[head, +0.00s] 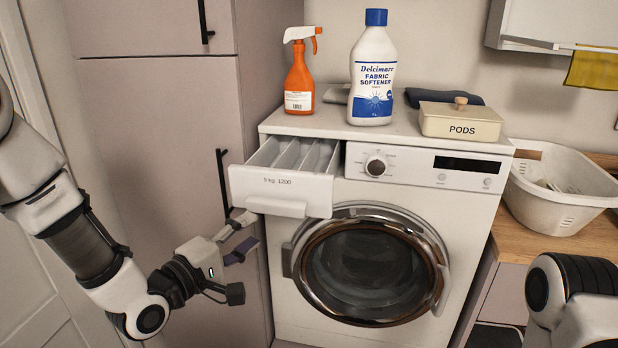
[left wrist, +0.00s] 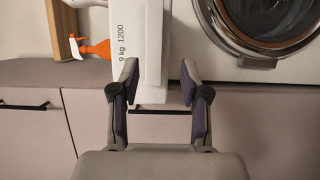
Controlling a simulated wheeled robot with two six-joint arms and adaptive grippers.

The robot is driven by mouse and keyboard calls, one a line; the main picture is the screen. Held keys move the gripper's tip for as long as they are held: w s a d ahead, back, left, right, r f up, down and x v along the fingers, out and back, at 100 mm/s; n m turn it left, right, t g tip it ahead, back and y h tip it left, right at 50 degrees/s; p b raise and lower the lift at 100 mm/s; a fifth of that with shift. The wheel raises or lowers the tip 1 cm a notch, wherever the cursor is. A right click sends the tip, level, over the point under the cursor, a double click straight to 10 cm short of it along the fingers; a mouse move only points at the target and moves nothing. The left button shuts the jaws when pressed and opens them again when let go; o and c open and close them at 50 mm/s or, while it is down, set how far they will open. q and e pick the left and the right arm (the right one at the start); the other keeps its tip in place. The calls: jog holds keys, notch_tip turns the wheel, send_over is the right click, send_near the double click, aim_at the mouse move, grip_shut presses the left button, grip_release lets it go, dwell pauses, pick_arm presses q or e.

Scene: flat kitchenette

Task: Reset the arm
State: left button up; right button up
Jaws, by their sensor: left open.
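My left gripper (head: 243,236) is open beside the lower left of the pulled-out detergent drawer (head: 281,186) of the white washing machine (head: 460,215). In the left wrist view its two fingers (left wrist: 158,72) are spread, with nothing held between them. The white drawer front (left wrist: 139,35) shows beyond the fingertips there; whether a finger touches it I cannot tell. The drawer stands open with its compartments visible from above. The round door (head: 370,264) of the machine is shut. Part of my right arm shows at the lower right; its gripper is out of view.
On the machine stand an orange spray bottle (head: 299,75), a fabric softener bottle (head: 373,75) and a PODS box (head: 461,122). A white basket (head: 560,190) sits on the wooden counter at right. A tall cabinet (head: 160,130) is close behind my left arm.

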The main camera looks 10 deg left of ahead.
pick_arm(q)
jog(key=s+d+f+g+y+p, duration=0.15)
jog(key=s+f+g, duration=0.3)
jog(key=f, duration=0.95)
jog(key=s+a+f+g+y, duration=0.1)
jog(key=s+f+g+y, duration=0.15)
jog(key=s+f, duration=0.75)
jog(key=s+a+f+m+g+y, duration=0.1)
jog(key=s+a+f+m+g, duration=0.1)
jog(key=s+f+m+g, duration=0.2)
jog(key=s+a+f+m+g+y, duration=0.2)
jog(key=s+f+m+g, duration=0.3)
jog(key=s+f+m, duration=0.3)
notch_tip(320, 180, down, 4)
jog(key=shift+s+a+r+m+y, duration=0.2)
jog(key=shift+s+a+m+y, duration=0.15)
jog(key=shift+s, duration=0.8)
